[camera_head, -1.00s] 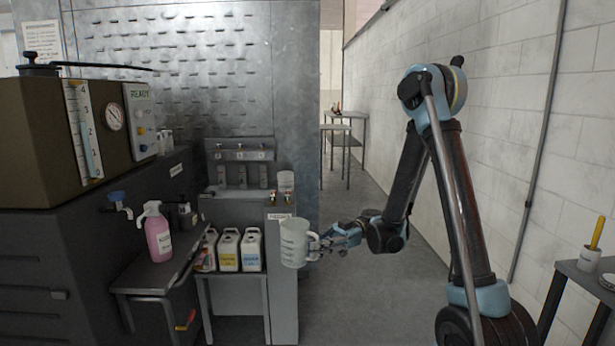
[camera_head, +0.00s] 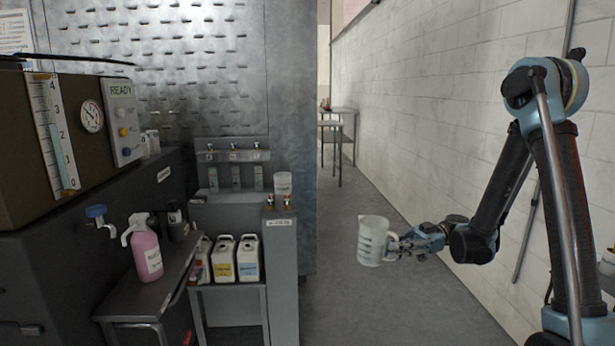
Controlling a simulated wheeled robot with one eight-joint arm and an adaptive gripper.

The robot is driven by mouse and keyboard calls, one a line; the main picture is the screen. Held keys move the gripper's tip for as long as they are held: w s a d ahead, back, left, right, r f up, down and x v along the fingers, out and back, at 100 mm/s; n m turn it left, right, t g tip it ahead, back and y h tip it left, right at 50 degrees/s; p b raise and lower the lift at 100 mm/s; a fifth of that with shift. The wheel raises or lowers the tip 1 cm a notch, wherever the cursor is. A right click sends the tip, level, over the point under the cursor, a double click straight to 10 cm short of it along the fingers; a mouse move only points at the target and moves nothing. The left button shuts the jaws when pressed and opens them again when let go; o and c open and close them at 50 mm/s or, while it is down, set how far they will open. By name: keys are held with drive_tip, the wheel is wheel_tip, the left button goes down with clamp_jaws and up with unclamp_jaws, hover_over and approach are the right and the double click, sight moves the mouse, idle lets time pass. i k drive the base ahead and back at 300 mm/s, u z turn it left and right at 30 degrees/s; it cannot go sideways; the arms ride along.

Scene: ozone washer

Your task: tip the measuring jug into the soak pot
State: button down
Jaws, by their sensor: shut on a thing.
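The measuring jug (camera_head: 372,240) is a translucent white jug with dark graduation marks, right of centre in the head view. My gripper (camera_head: 398,246) is shut on the jug's handle side and holds it upright, in the air above the grey floor. I cannot see whether there is liquid in the jug. I cannot make out any vessel that is clearly the soak pot.
A brown tank (camera_head: 98,130) with a gauge stands at the left. A pink spray bottle (camera_head: 146,252) stands on a dark side table (camera_head: 135,306). White jugs (camera_head: 222,260) stand on a low stand left of a grey cabinet (camera_head: 282,290). The aisle floor (camera_head: 345,215) is clear.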

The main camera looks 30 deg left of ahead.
sight(283, 181)
drive_tip(key=z, duration=0.45)
drive_tip(key=k, duration=0.85)
drive_tip(key=u, duration=1.2)
drive_tip(key=i, duration=0.9)
